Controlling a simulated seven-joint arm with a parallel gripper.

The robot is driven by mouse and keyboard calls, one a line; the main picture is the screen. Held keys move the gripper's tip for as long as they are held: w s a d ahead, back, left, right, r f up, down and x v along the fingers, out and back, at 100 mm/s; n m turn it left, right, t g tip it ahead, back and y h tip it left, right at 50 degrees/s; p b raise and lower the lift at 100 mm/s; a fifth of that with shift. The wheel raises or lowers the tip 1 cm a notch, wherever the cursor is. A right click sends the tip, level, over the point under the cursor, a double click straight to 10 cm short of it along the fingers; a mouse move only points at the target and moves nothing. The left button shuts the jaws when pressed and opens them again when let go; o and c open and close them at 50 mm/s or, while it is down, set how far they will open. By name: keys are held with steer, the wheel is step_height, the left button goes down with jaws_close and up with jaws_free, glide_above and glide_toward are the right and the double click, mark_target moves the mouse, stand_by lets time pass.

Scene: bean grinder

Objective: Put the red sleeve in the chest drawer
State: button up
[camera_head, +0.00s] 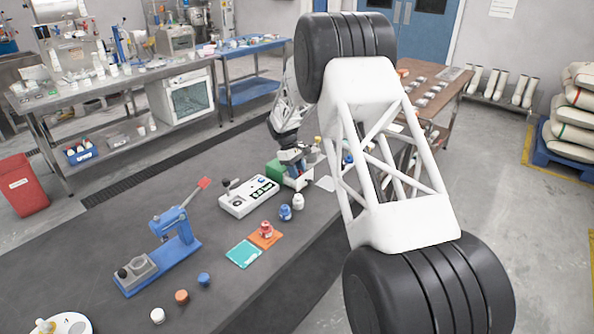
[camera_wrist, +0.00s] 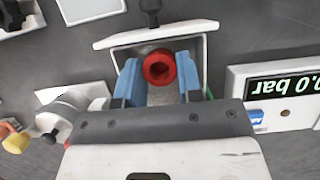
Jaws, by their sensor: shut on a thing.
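The red sleeve (camera_wrist: 160,81) is a short ring with a dark hole, held between the two blue fingers of my gripper (camera_wrist: 160,72) in the wrist view. My gripper is shut on it. The open chest drawer (camera_wrist: 125,39), a pale tray with a white front panel and a dark knob, lies beneath the fingers and the sleeve. The sleeve appears over the drawer's opening; I cannot tell its height above the floor. In the head view my gripper (camera_head: 292,160) is low at the chest, beside a green block, and the sleeve is hidden there.
A gauge box with a display (camera_wrist: 285,86) stands close on the right in the wrist view, and a white fitting with a yellow tip (camera_wrist: 14,139) on the left. In the head view, a blue lever press (camera_head: 172,238), orange mat (camera_head: 277,235) and teal mat (camera_head: 243,254) occupy the bench.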

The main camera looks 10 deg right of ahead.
steer(key=shift+f, duration=0.5)
steer(key=o, duration=0.9)
steer(key=shift+o, duration=0.2)
steer(key=shift+r, duration=0.1)
steer(key=shift+r, duration=0.45)
steer(key=v, duration=1.2)
steer(key=shift+s+r, duration=0.1)
